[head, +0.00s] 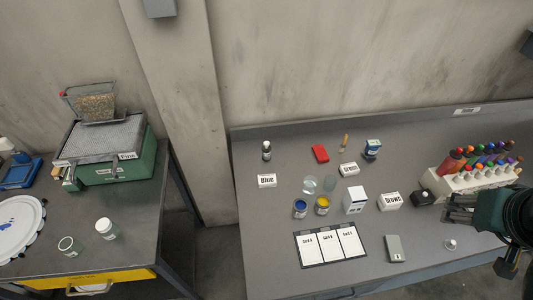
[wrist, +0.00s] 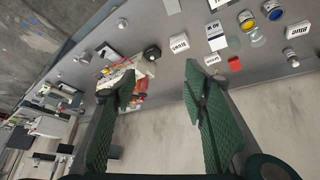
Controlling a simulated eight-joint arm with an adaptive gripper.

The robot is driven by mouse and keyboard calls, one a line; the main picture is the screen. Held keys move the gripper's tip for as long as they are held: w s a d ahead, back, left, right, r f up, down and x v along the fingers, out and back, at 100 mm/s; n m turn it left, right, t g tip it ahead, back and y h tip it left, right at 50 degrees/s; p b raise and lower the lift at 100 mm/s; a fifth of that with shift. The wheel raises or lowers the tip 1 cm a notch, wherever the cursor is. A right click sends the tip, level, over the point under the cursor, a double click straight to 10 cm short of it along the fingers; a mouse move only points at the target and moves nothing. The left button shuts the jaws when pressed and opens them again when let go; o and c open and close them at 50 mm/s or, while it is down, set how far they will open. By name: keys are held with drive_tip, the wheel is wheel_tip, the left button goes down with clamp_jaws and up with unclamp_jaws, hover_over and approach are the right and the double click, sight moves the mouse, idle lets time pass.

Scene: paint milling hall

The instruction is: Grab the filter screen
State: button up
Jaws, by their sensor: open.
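A flat grey mesh-like panel (head: 100,138), which looks like the filter screen, lies on top of a green machine (head: 130,172) on the left table. A label reading "Fine" is at its front right corner. A wire hopper of granules (head: 93,104) stands at its back edge and hides part of it. My gripper (head: 458,208) is at the far right of the head view, over the right table and far from the panel. In the wrist view my gripper (wrist: 158,75) has its green fingers wide apart with nothing between them. The panel does not show clearly there.
The right table (head: 265,225) holds paint jars, label cards, a white rack of colored bottles (head: 470,180) near my gripper, and a three-panel card (head: 331,246). The left table (head: 40,277) holds two white jars and a round white plate (head: 18,228). A pillar and gap separate the tables.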

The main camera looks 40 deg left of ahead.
sight(267, 143)
drive_tip(key=w+a+n+g, duration=0.2)
drive_tip(key=w+a+n, duration=0.4)
drive_tip(key=w+a, duration=0.9)
drive_tip(key=w+a+f+n+g+b, duration=0.1)
drive_tip(key=w+a+f+n, duration=0.15)
drive_tip(key=a, duration=0.65)
drive_tip(key=w+a+f+n+g+b, duration=0.15)
drive_tip(key=w+a+f, duration=0.25)
drive_tip(key=a, duration=0.5)
drive_tip(key=s+a+f+n, duration=0.1)
drive_tip(key=a+f+n, duration=0.1)
drive_tip(key=a+f, duration=0.6)
drive_tip(key=s+a+f+n+g, duration=0.1)
drive_tip(key=a+f+n, duration=0.2)
drive_tip(key=a+f, duration=0.6)
drive_tip(key=s+a+f+n+g, duration=0.1)
drive_tip(key=a+f+n, duration=0.2)
drive_tip(key=a+f, duration=0.6)
drive_tip(key=shift+s+a+h, duration=0.15)
drive_tip(key=shift+a+h, duration=0.15)
drive_tip(key=shift+a, duration=3.85)
drive_tip(key=shift+s+a+f, duration=0.2)
drive_tip(key=shift+a+f, duration=0.1)
drive_tip(key=shift+f, duration=1.3)
